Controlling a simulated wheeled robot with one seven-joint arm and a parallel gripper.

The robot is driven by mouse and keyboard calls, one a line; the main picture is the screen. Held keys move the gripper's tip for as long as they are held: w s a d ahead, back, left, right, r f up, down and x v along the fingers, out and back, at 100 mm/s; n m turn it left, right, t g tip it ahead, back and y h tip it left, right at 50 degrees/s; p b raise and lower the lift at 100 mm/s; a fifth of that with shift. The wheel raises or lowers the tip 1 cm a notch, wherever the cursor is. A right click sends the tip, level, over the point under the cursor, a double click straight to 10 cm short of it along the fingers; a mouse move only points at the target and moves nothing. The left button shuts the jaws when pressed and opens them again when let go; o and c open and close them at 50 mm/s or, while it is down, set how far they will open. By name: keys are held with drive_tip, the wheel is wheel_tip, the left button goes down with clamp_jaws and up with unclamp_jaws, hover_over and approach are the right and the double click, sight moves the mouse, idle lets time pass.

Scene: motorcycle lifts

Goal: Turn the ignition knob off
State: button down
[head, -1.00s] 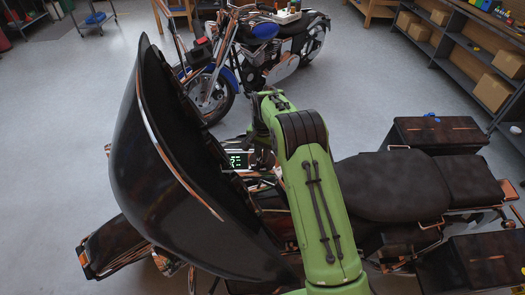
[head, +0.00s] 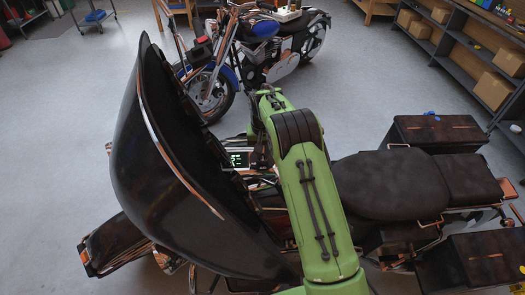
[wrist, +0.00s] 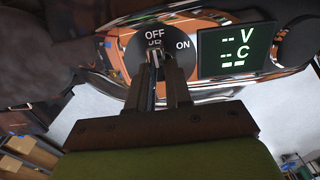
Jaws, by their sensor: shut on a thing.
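The ignition knob (wrist: 153,52) sits on a round black dial (wrist: 130,58) in the wrist view, just left of a green-lit display. The dial is marked OFF at the top and ON at the right; a marking under OFF is partly covered. My gripper (wrist: 156,62) is shut on the knob, its two dark fingers reaching up from below. The fingers hide most of the knob, so I cannot tell exactly where it points. In the head view the display (head: 236,160) shows behind the black motorcycle's fairing (head: 165,160), while my green arm and the fairing hide the knob.
The display (wrist: 236,50) reads V and C beside the dial. The black motorcycle's seat (head: 395,185) lies right of my arm. A blue motorcycle (head: 265,45) stands behind. Shelves with boxes (head: 492,92) line the right side. Grey floor is clear at the left.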

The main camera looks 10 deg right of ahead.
sight(263, 155)
drive_tip(key=shift+w+r, duration=0.1)
drive_tip(key=c, duration=1)
unclamp_jaws()
drive_tip(key=shift+c, duration=0.2)
wheel_tip(263, 155, up, 16)
drive_tip(key=p, duration=0.1)
drive_tip(key=shift+s+p, duration=0.4)
drive_tip(key=shift+s, duration=0.05)
drive_tip(key=shift+a+f, duration=0.1)
drive_tip(key=shift+f, duration=0.1)
